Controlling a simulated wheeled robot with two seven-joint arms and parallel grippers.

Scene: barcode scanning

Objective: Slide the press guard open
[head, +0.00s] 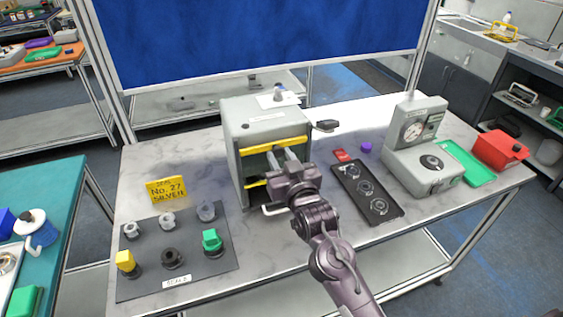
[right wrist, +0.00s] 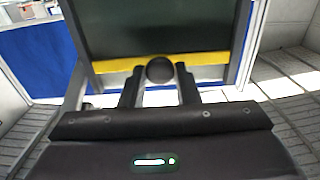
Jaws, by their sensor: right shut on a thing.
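The grey press (head: 245,125) stands at the middle of the table with its front opening toward me. Its guard is a dark panel (right wrist: 160,28) with a yellow strip (right wrist: 215,58), seen close up in the right wrist view. A yellow strip (head: 275,143) also crosses the upper front of the press in the head view. A round dark knob (right wrist: 160,69) sits between the fingers of my right gripper (head: 280,158), which is shut on it in front of the press. My gripper and wrist hide part of the press opening. My left gripper is not in view.
To the right are a black tray (head: 384,213), a gauge device (head: 420,150), a green tray (head: 485,172) and a red bin (head: 498,150).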

